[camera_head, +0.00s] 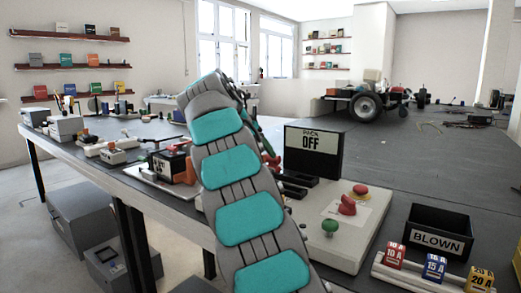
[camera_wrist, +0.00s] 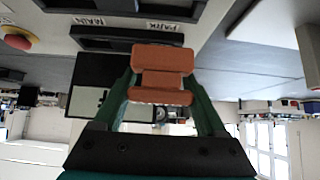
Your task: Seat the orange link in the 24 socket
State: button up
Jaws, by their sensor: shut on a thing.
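Beyond the link are dark slots marked PARK (camera_wrist: 164,27) and MAIN (camera_wrist: 90,21), with the lettering upside down. The link appears apart from these slots, though the exact gap is hard to judge. I cannot make out a 24 label in either view. In the head view my arm covers the middle of the bench and my gripper is mostly hidden behind it.
In the head view a display (camera_head: 313,152) reads PACK OFF. A pale panel (camera_head: 345,248) carries red and green knobs. A black BLOWN bin (camera_head: 438,233) and a rack (camera_head: 425,280) with red, blue and yellow fuses stand at right. Tools crowd the left bench (camera_head: 60,150).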

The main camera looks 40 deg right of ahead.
jog(key=shift+f+b, duration=1.45)
jog(key=shift+f, duration=0.7)
jog(key=shift+f+b, duration=1.25)
jog(key=shift+f, duration=0.2)
jog(key=o, duration=1.3)
jog(key=shift+r, duration=0.1)
jog(key=v, duration=0.7)
jog(key=shift+s+a+r, duration=0.1)
jog(key=shift+a+r, duration=0.2)
jog(key=shift+a, duration=0.1)
